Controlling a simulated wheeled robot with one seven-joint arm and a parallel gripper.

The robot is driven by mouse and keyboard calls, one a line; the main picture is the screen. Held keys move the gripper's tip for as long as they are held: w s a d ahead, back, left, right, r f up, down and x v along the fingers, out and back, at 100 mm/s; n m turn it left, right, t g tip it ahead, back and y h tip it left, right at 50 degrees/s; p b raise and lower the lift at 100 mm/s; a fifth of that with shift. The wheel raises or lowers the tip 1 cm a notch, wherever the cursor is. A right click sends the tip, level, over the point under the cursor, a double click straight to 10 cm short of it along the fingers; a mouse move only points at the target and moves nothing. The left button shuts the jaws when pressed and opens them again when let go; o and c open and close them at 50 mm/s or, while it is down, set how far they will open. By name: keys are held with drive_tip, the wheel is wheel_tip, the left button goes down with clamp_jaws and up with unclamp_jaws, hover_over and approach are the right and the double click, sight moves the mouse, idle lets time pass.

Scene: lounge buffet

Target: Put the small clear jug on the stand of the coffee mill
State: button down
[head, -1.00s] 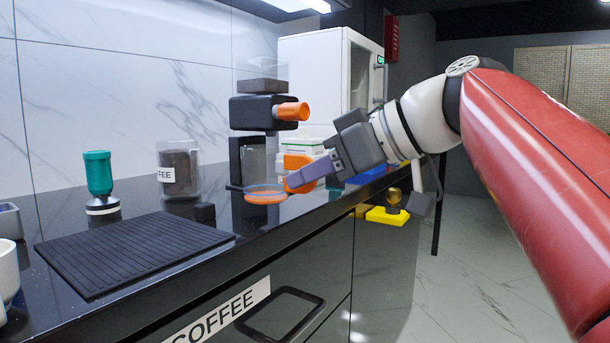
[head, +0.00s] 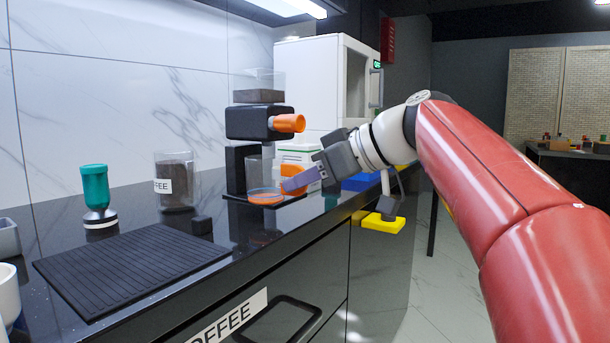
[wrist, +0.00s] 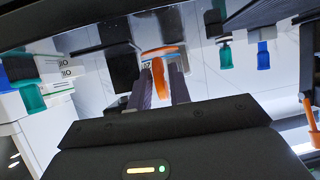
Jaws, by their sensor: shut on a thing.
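The coffee mill (head: 258,123) is black, with a clear hopper of dark grounds on top, an orange knob at the front and a flat black stand (head: 291,199) at its foot. The small clear jug (head: 266,197) has an orange round base and an orange handle, and appears upright at the stand. Its clear body is hard to make out against the mill. I cannot tell whether its base touches the stand. My gripper (head: 288,184) is shut on the jug's handle from the right. The wrist view shows the orange handle (wrist: 157,75) between both fingers.
A lidless-looking clear coffee container (head: 177,185), a teal-topped tool (head: 96,190) and a black ribbed mat (head: 130,262) lie to the left. A white machine (head: 322,85) stands behind. Blue and yellow items are right of the mill. The dark counter's front edge runs below my gripper.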

drive_tip(key=w+p, duration=0.1)
drive_tip(key=w, duration=0.3)
drive_tip(key=w+p, duration=0.2)
drive_tip(key=w, duration=0.2)
drive_tip(key=w+p, duration=0.2)
drive_tip(key=w, duration=0.2)
drive_tip(key=shift+d+f, duration=0.15)
drive_tip(key=shift+f, duration=0.25)
drive_tip(key=shift+w+f+p, duration=0.25)
drive_tip(key=shift+w+p, duration=0.3)
drive_tip(key=shift+w, duration=0.3)
drive_tip(key=shift+f+b, duration=0.6)
drive_tip(key=c, duration=0.7)
unclamp_jaws()
drive_tip(key=shift+o, duration=0.2)
drive_tip(key=p+v, duration=0.1)
drive_tip(key=v, duration=1.3)
drive_tip(key=shift+p, duration=0.3)
